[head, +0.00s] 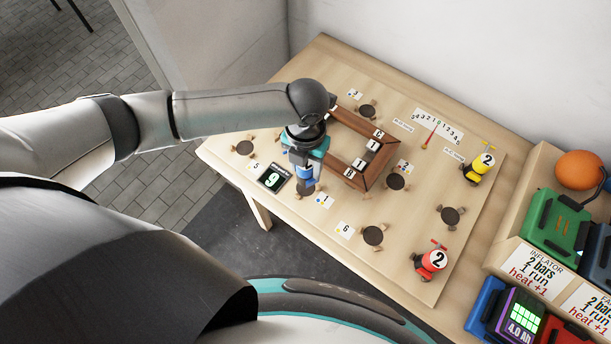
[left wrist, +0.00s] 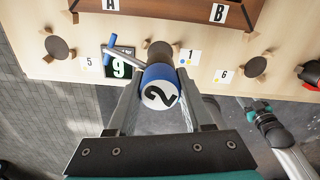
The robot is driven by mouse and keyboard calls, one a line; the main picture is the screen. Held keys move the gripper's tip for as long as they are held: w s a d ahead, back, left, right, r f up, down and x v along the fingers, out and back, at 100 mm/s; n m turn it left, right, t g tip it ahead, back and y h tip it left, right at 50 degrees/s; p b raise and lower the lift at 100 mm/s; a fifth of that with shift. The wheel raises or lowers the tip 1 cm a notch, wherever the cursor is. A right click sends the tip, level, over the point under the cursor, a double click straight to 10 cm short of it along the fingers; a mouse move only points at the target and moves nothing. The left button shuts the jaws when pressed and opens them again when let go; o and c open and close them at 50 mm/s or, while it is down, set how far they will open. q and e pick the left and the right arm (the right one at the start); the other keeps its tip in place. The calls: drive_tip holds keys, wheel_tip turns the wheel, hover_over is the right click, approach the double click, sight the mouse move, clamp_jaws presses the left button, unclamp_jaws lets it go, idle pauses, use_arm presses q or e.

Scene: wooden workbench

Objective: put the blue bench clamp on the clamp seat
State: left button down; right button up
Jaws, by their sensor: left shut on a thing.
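The blue bench clamp (left wrist: 158,88), with a white top marked 2 and a blue-ended handle, is between the two fingers of my left gripper (left wrist: 160,102), which is shut on it. In the head view my left gripper (head: 305,160) points down at the near side of the wooden frame, and part of the blue clamp (head: 305,173) shows below it. A dark round seat (head: 306,188) by card 1 is just under the clamp, partly hidden. I cannot tell whether they touch. The seat (left wrist: 160,53) also shows just beyond the clamp in the left wrist view.
A brown wooden frame (head: 364,181) lies mid-board. Other seats include one by card 6 (head: 373,235). A yellow clamp (head: 478,167) and a red clamp (head: 431,261) stand to the right. A display reading 9 (head: 273,178) is left of the clamp. My right arm (left wrist: 265,125) shows in the wrist view.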

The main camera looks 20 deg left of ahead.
sight(306, 176)
use_arm(q)
drive_tip(key=shift+f+b, duration=0.35)
drive_tip(key=shift+f, duration=2.2)
drive_tip(key=shift+f, duration=0.15)
drive_tip(key=shift+c, duration=1.5)
unclamp_jaws()
drive_tip(key=shift+r, duration=0.4)
wheel_tip(306, 176, up, 12)
drive_tip(key=shift+f+p, duration=0.2)
drive_tip(key=shift+p, duration=0.6)
